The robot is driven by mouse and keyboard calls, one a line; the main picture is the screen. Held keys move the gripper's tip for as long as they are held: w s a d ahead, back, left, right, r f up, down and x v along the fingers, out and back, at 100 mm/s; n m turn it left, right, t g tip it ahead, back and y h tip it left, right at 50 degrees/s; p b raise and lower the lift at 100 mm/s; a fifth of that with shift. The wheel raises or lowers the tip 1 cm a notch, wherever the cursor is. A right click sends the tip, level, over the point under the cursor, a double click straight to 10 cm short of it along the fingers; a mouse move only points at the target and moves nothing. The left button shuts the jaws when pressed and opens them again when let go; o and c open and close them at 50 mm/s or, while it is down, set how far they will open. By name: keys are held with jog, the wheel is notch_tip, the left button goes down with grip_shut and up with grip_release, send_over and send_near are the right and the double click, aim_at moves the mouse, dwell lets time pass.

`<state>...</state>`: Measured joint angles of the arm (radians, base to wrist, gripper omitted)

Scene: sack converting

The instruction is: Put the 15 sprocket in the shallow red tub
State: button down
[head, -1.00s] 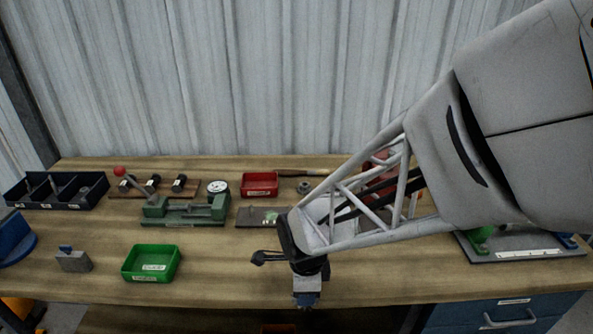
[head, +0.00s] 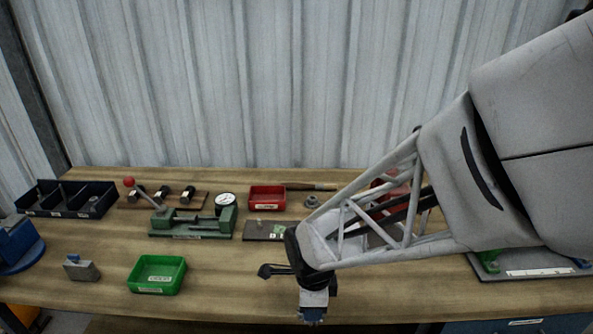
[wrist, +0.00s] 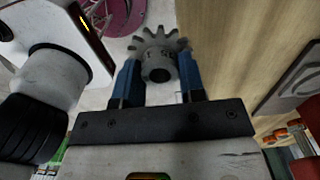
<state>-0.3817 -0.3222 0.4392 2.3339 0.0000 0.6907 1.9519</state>
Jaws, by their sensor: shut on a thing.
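My gripper (head: 312,316) hangs at the front edge of the bench in the head view. In the wrist view its blue fingers (wrist: 158,80) are shut on a grey toothed sprocket (wrist: 160,46) with a dark bore. Its marking is too small to read. In the head view the sprocket is hidden behind the gripper. A shallow red tub (head: 267,198) with a label sits at the back of the bench, up and left of my gripper, and looks empty.
A green tub (head: 157,288) stands at front left. A green press with a dial gauge (head: 190,227) and a dark plate (head: 264,236) lie before the red tub. A small grey round part (head: 311,201) sits right of the tub. Bare wood (head: 225,270) lies at front centre.

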jog(key=w+a+r, duration=0.3)
jog(key=w+a, duration=0.1)
jog(key=w, duration=0.8)
jog(key=w+a+r, duration=0.2)
jog(key=w+a, duration=0.2)
jog(key=w, duration=0.9)
send_near(267, 194)
jog(key=s+r, duration=0.2)
jog(key=s, duration=0.1)
jog(key=s+r, duration=0.1)
jog(key=shift+s+d+r, duration=0.3)
jog(key=shift+d, duration=0.05)
jog(key=shift+f, duration=2.5)
jog(key=shift+f, duration=2.5)
jog(key=shift+f, duration=0.15)
jog(key=c, duration=0.7)
grip_release()
